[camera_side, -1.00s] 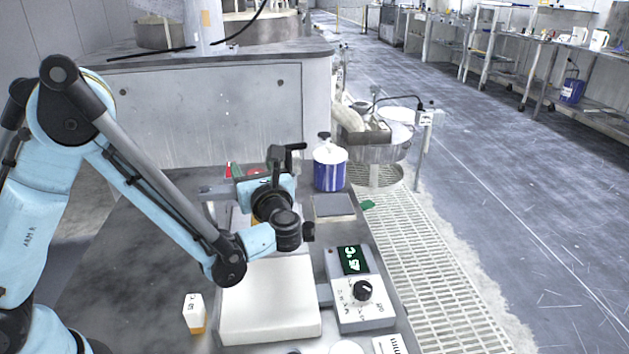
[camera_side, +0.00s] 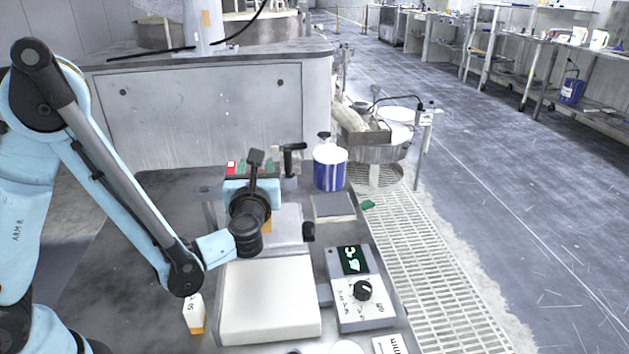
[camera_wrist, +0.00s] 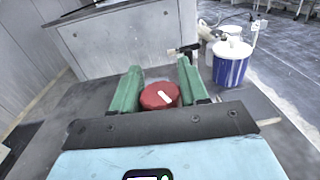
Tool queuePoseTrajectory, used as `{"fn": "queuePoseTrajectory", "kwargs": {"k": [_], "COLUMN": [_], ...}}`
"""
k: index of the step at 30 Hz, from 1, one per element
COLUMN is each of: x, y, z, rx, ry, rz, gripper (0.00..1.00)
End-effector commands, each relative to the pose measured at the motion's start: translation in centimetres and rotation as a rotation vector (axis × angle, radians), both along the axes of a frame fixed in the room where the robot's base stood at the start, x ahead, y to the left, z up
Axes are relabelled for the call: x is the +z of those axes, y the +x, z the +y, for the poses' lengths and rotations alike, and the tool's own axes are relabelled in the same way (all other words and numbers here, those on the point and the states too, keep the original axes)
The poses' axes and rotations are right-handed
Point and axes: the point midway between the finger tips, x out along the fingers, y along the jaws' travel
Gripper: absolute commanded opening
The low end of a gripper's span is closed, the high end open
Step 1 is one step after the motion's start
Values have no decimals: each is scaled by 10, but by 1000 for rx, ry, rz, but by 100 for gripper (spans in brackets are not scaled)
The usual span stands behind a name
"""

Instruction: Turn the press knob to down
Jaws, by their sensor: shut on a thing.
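The press knob appears as a round red knob (camera_wrist: 160,96) with a short white slanted mark on its top, in the wrist view. My gripper (camera_wrist: 158,78) is shut on it, with one green finger on each side. In the side view my gripper (camera_side: 256,170) is at the back of the bench, pointing away from the camera. My own wrist hides most of the knob there. The knob's position label is not visible.
A black-handled lever (camera_side: 292,158) and a blue-and-white tub (camera_side: 330,170) stand just right of my gripper. A white block (camera_side: 270,300) and a control box (camera_side: 358,290) with a black dial are nearer. A small carton (camera_side: 194,313) stands at left.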

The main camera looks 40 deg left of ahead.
Motion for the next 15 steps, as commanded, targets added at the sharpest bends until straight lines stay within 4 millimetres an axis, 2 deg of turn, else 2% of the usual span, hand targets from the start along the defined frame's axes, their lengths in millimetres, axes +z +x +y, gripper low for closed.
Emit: {"fn": "queuePoseTrajectory", "kwargs": {"k": [6,15], "x": [1,2], "y": [1,2], "z": [-1,-2], "rx": [-80,-86], "ry": [1,5], "rz": [0,-1], "gripper": [13,13]}}
